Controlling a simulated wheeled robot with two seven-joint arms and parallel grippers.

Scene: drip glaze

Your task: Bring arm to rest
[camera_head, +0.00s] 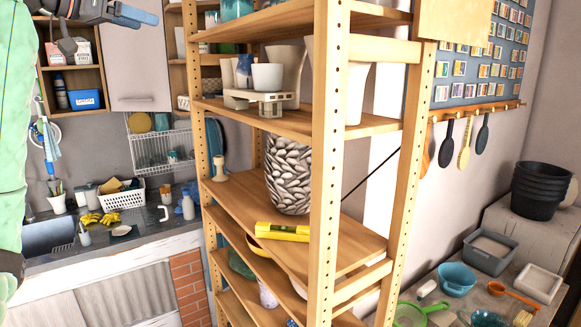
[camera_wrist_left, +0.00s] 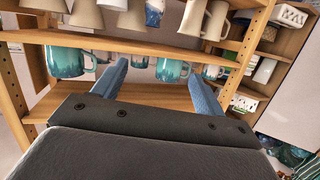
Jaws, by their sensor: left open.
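My left gripper (camera_head: 140,15) is at the top left of the head view, partly cut off by the upper edge, with a blue finger showing. The left wrist view shows its two blue fingers (camera_wrist_left: 160,74) spread apart. No object is held between them. A teal-and-white mug (camera_wrist_left: 172,70) shows beyond the gap, on a wooden shelf, apart from the fingers. Another teal mug (camera_wrist_left: 66,62) stands left of the fingers. My right gripper is not in view.
A tall wooden rack (camera_head: 328,150) fills the middle, holding a patterned vase (camera_head: 288,172) and a yellow level (camera_head: 282,231). Cabinets and a sink (camera_head: 50,236) are behind at left. A worktable with a blue bowl (camera_head: 457,278) and black pots (camera_head: 540,190) stands at right.

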